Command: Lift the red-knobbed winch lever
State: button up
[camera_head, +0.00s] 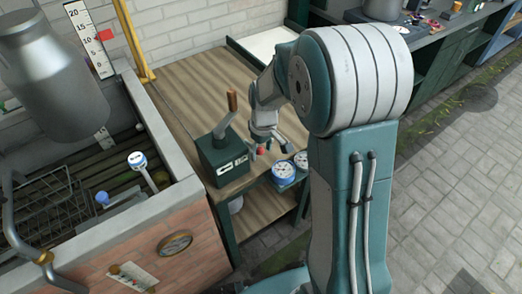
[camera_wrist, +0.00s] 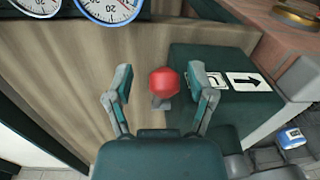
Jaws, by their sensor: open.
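The red knob (camera_wrist: 164,82) of the winch lever shows in the middle of the wrist view, on a short grey stem. The knob also shows as a small red spot (camera_head: 261,151) in the head view, beside the dark green winch box (camera_head: 222,158). My gripper (camera_wrist: 161,78) is open, with one finger on each side of the knob in the picture. I see gaps on both sides and no clear contact. In the head view my gripper (camera_head: 264,137) hangs right at the knob, and my arm hides part of the bench behind it. The box (camera_wrist: 225,58) has white labels, one with an arrow.
A wooden handle (camera_head: 232,101) stands up from the winch box. Dial gauges (camera_head: 284,170) sit at the bench's front edge, close to my gripper. The wooden bench top (camera_head: 190,85) is clear behind the box. A brick trough (camera_head: 165,235) with a hanging grey can (camera_head: 50,75) stands left.

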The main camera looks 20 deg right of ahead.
jog(key=shift+a+f, duration=0.15)
jog(key=shift+a, duration=0.05)
jog(key=shift+a, duration=0.1)
jog(key=c, duration=0.3)
grip_shut()
